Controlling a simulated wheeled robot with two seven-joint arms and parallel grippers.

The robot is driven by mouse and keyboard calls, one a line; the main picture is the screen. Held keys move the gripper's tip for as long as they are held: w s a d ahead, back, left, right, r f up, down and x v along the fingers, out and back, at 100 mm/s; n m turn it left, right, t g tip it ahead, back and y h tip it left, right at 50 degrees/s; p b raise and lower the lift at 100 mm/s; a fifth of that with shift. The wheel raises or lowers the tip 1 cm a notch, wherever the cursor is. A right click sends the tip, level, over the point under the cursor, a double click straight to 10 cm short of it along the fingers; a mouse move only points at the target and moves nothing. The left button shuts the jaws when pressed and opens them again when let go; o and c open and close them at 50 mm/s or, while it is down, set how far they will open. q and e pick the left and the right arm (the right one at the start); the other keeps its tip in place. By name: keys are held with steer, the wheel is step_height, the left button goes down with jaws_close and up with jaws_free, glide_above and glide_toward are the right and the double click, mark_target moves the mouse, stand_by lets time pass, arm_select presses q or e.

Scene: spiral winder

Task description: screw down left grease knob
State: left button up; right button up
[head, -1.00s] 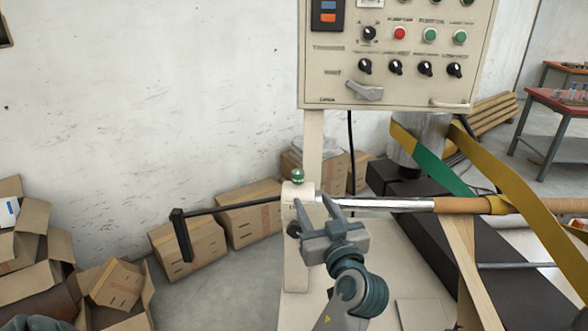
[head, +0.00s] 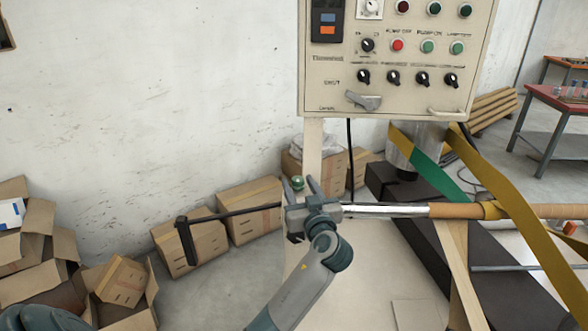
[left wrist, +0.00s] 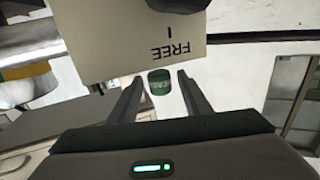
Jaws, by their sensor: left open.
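The left grease knob (head: 298,183) is a small green cap on the cream bearing housing at the shaft's left end. It also shows in the left wrist view (left wrist: 159,84), between the tips of my left gripper's two fingers, with gaps on both sides. My left gripper (head: 300,186) is open and points up in front of the housing, which it mostly hides in the head view. In the left wrist view (left wrist: 160,80), a cream surface marked "FREE" (left wrist: 170,48) lies just beyond the fingertips. My right gripper is not in view.
A black crank handle (head: 186,240) reaches left from the housing. The metal shaft (head: 385,211) runs right to a brown tube (head: 455,211) with yellow strip (head: 510,200). A control panel (head: 390,60) hangs above. Cardboard boxes (head: 190,245) stand on the floor behind.

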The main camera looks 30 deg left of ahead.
arm_select(q)
steer(key=shift+p+x, duration=0.9)
steer(key=shift+x, duration=1.8)
steer(key=c, duration=1)
